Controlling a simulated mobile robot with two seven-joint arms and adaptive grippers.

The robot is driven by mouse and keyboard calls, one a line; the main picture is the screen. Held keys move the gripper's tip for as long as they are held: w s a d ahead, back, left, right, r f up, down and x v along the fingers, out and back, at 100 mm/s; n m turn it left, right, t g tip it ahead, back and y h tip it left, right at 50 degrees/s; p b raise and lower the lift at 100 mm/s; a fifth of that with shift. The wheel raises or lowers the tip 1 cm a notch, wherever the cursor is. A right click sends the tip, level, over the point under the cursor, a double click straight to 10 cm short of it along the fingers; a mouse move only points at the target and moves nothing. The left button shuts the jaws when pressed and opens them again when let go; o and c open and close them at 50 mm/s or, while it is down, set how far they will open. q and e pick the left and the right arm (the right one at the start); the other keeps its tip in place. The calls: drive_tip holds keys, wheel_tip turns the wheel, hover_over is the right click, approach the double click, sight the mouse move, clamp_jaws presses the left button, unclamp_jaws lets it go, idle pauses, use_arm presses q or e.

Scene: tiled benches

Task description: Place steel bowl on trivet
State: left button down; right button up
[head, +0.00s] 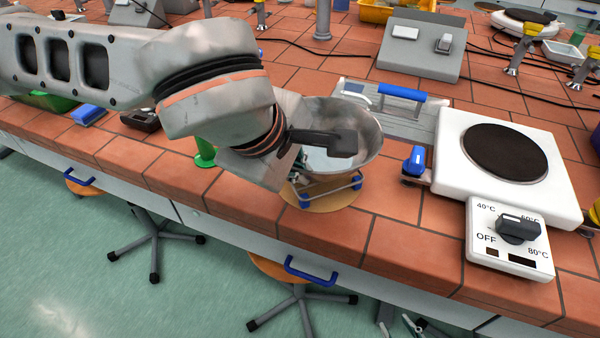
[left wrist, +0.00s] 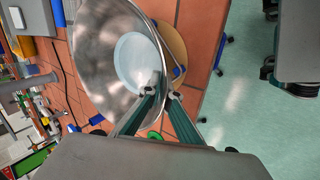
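The steel bowl (head: 367,125) is wide and shiny, and sits over the wire trivet (head: 330,190), which has blue feet and rests on a round cork mat (head: 335,202). Whether the bowl touches the trivet is hidden. My left gripper (head: 300,158) is at the bowl's near left side. In the left wrist view its fingers (left wrist: 162,92) straddle the rim of the bowl (left wrist: 95,45), one inside and one outside, closed on it.
A white hotplate (head: 450,160) with a dial box (head: 510,238) stands right of the bowl. A blue-handled grey device (head: 385,112) is just behind it. A green object (head: 204,152) stands to the left. The bench's front edge is close, with stools below.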

use_arm(q)
drive_tip(key=shift+f, duration=0.5)
drive_tip(key=c, duration=2.8)
unclamp_jaws()
drive_tip(key=shift+f, duration=0.2)
drive_tip(key=o, duration=0.5)
drive_tip(key=shift+r, duration=0.1)
